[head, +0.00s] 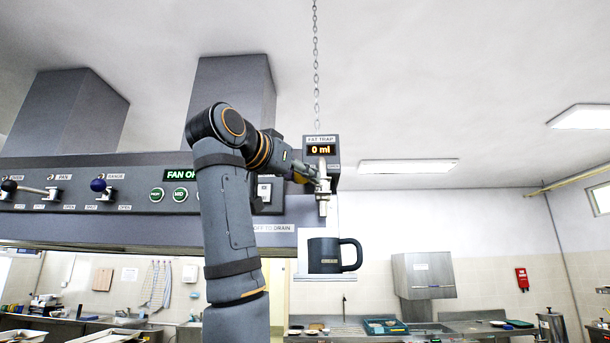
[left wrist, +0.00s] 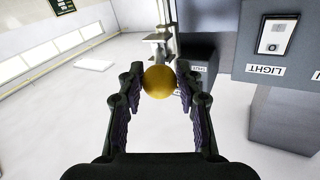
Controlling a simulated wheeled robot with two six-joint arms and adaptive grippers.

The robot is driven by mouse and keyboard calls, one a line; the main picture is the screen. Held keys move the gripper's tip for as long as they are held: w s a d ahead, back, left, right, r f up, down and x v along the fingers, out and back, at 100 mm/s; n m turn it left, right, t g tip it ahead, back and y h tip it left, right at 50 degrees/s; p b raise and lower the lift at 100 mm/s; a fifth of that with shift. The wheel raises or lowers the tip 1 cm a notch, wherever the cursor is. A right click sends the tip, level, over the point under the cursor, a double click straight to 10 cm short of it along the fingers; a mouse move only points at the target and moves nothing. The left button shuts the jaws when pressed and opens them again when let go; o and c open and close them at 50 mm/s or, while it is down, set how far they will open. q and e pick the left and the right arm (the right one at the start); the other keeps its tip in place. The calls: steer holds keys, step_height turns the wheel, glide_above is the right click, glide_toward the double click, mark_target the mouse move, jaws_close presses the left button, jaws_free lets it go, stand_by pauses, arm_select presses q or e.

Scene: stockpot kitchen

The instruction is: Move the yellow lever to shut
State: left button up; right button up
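The yellow lever's round knob (left wrist: 159,82) lies between my left gripper's fingertips in the left wrist view. My left gripper (left wrist: 160,88) looks open around it, with narrow gaps at both sides. In the head view the left gripper (head: 308,176) is at the front of the fat trap box (head: 322,141), which reads 0 ml. A little yellow of the knob (head: 300,178) shows there; the rest of the lever is mostly hidden. An OPEN label (head: 333,166) is at the box's right, and a SHUT label (left wrist: 199,69) shows in the wrist view. My right gripper is not in view.
A dark mug (head: 325,255) stands below the fat trap's metal spout (head: 323,205). The hood panel to the left carries a black-knobbed lever (head: 9,186), a blue-knobbed lever (head: 98,185) and a light switch (head: 264,192). A chain (head: 316,60) hangs above. Space right of the box is clear.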

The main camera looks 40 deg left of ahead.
arm_select(q)
steer(key=o, duration=0.3)
steer(key=shift+w+a+f, duration=0.1)
steer(key=shift+w+a, duration=0.15)
steer(key=shift+s+d, duration=0.15)
steer(key=shift+s, duration=0.05)
steer(key=s, duration=0.7)
steer(key=shift+s+d, duration=0.25)
steer(key=shift+d, duration=0.15)
steer(key=shift+w, duration=0.25)
